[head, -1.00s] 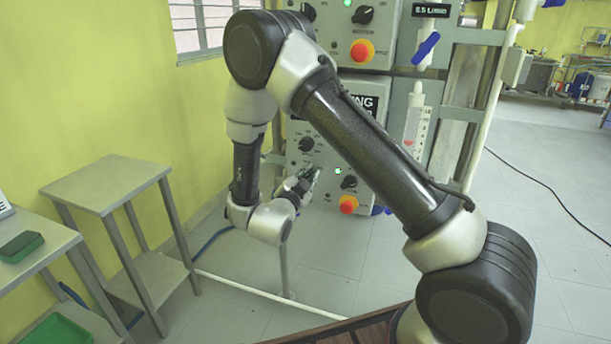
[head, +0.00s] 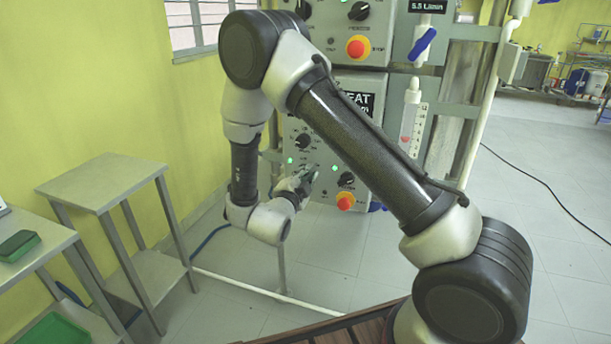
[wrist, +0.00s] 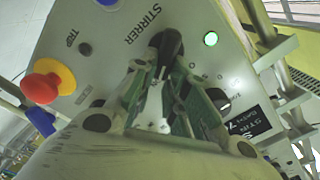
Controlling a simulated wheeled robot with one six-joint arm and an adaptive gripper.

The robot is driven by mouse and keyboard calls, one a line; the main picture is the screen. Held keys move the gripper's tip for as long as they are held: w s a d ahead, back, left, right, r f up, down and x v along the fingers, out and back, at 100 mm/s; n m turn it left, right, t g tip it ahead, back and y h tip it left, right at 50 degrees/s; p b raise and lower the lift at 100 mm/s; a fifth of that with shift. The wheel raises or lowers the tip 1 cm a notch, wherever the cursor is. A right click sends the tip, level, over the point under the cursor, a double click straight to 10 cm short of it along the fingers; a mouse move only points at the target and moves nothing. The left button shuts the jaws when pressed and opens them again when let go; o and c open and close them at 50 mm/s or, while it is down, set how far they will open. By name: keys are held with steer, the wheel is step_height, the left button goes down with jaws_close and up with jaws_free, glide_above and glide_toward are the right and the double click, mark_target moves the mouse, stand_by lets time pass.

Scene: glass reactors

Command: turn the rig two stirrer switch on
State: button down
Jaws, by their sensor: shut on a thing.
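The stirrer switch (wrist: 170,42) is a black knob beside the STIRRER label in the wrist view. My gripper (wrist: 163,75) is shut on it, with the fingers in front of its near part. A green lamp (wrist: 211,39) next to the switch is lit. In the head view my gripper (head: 308,178) reaches the lower control panel (head: 324,147) from the left. There it hides the stirrer switch. No rig number is readable in either view.
A red stop button on a yellow ring (wrist: 45,82) and a dark TRIP button (wrist: 84,48) sit near the switch. Another black knob (head: 346,179) is right of my gripper. An upper panel (head: 325,20) hangs above. Side tables (head: 95,184) stand at left.

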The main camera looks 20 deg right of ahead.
steer(key=c, duration=1.4)
jaws_free()
steer(key=v, duration=1.2)
